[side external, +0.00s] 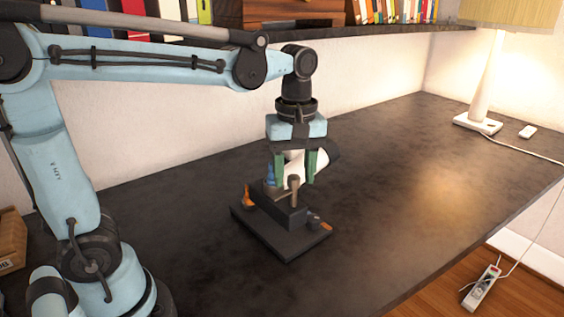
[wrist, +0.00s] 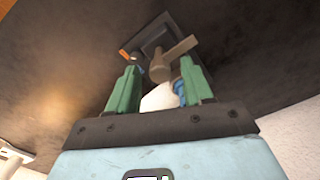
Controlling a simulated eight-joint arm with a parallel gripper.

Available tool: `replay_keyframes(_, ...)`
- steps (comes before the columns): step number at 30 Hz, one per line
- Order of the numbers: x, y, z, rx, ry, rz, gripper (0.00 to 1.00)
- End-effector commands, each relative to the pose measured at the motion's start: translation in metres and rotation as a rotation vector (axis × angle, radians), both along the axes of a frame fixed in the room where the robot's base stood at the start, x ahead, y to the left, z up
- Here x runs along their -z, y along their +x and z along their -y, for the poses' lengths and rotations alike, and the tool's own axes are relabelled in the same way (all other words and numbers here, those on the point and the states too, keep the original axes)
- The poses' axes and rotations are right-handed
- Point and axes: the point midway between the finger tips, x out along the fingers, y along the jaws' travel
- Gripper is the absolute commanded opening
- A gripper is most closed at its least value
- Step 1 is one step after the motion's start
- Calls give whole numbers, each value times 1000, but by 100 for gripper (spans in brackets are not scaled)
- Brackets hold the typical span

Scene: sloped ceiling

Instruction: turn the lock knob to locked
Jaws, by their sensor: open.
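The lock fixture (side external: 281,243) is a dark block on a flat black base on the desk; its base also shows in the wrist view (wrist: 151,37). Its grey-brown lock knob (side external: 294,187) has an upright stem and a bar across it. In the wrist view the knob (wrist: 160,70) appears between the two green fingertips, with gaps on both sides. My gripper (side external: 295,181) points down over the fixture, open and holding nothing. I cannot tell which marking the knob points at.
An orange piece (side external: 248,201) and a blue piece (side external: 269,176) stand at the fixture's left. A lamp (side external: 487,90) stands at the back right. The desk right of the fixture is clear.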

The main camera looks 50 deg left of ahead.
Motion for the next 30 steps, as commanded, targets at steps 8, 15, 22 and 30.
replay_keyframes(8, 0, 0, 0, 0, 0, 0, 43)
replay_keyframes(15, 0, 0, 0, 0, 0, 0, 6)
replay_keyframes(22, 0, 0, 0, 6, 0, 0, 0)
replay_keyframes(30, 0, 0, 0, 94, 1, 0, 0)
